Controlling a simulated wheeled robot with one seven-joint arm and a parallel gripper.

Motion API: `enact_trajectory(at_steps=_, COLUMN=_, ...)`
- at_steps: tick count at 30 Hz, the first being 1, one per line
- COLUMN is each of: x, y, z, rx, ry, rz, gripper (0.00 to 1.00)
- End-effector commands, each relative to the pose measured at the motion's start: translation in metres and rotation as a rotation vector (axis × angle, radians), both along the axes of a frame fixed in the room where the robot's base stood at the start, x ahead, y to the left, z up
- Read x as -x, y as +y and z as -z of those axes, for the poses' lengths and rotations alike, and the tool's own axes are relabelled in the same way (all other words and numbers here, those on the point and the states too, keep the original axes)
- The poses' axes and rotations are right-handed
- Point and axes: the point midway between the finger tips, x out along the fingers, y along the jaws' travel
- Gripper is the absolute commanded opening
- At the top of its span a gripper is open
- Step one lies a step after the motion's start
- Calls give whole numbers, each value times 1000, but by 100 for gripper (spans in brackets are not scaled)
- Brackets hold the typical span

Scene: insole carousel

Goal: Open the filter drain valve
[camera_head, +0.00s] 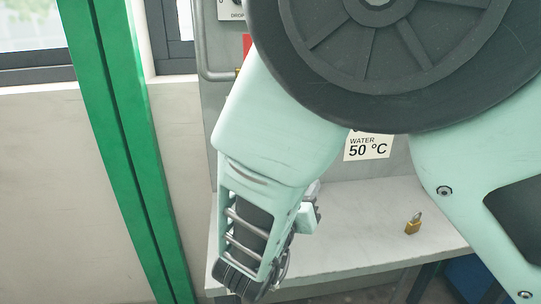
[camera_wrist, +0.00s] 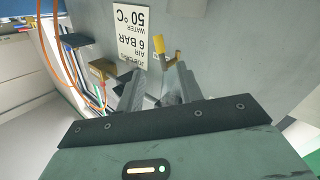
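In the wrist view, which looks upside down, a yellow lever-like part (camera_wrist: 154,47) stands on the grey panel just beyond my fingertips. A tan fitting (camera_wrist: 175,58) is beside it. I cannot tell for certain which of them is the drain valve. My gripper (camera_wrist: 157,82) has its two fingers apart, with a gap between them and a small yellowish patch low in it. I cannot see clear contact with the lever. In the head view my own arm covers the valve area and my fingertips.
The grey panel carries a placard (camera_wrist: 132,32) reading 6 bar and 50 °C. A brass padlock (camera_head: 413,227) stands on the grey shelf (camera_head: 350,225). A green post (camera_head: 125,150) rises at the left. An orange cable (camera_wrist: 55,60) hangs beside several folders.

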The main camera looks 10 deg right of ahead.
Motion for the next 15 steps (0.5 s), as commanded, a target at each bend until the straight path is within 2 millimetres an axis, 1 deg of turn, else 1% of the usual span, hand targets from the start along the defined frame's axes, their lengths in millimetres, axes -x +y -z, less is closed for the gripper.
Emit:
enact_trajectory(at_steps=1, x=-9, y=-8, z=0, rx=0, ry=0, rz=5, gripper=36)
enact_trajectory(at_steps=9, x=-54, y=-41, z=0, rx=0, ry=0, rz=4, gripper=36)
enact_trajectory(at_steps=15, x=-81, y=-59, z=1, rx=-1, ry=1, rz=3, gripper=36)
